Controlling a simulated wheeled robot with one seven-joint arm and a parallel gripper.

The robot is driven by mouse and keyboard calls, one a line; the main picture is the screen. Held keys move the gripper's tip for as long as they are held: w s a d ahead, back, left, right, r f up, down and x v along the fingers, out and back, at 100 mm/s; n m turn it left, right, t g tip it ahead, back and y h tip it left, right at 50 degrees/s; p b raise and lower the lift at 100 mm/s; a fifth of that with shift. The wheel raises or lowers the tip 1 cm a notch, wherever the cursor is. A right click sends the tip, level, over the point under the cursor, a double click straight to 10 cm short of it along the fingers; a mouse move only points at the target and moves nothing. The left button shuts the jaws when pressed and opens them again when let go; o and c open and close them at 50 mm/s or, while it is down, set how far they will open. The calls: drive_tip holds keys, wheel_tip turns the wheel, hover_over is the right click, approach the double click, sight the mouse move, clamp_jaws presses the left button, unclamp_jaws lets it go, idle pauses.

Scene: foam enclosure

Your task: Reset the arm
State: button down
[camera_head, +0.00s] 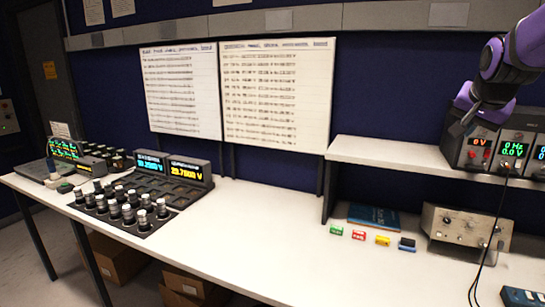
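My purple and dark grey arm (522,48) reaches in from the upper right edge, folded in front of the shelf. Its dark end, my gripper (463,122), points down and to the left beside the instruments on the shelf. The fingers are small and dark, so I cannot tell whether they are open or shut. I see no object held there.
Meters (511,150) stand on a raised shelf (400,157); a beige instrument (466,228) sits below it. Small coloured blocks (382,240) lie on the white bench (270,235). At left are a tray of cylinders (129,210) and displays (187,171). The middle bench is clear.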

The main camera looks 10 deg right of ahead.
drive_tip(key=s+a+f+n+g+y, duration=0.1)
drive_tip(key=s+a+f+n, duration=0.1)
drive_tip(key=s+a+n, duration=0.3)
drive_tip(key=s+a+f+n+y, duration=0.2)
drive_tip(key=s+a+n, duration=0.3)
drive_tip(key=s+a, duration=0.9)
drive_tip(key=shift+a+f+g+y, duration=0.3)
drive_tip(key=shift+a+f+g, duration=0.1)
drive_tip(key=shift+f, duration=0.4)
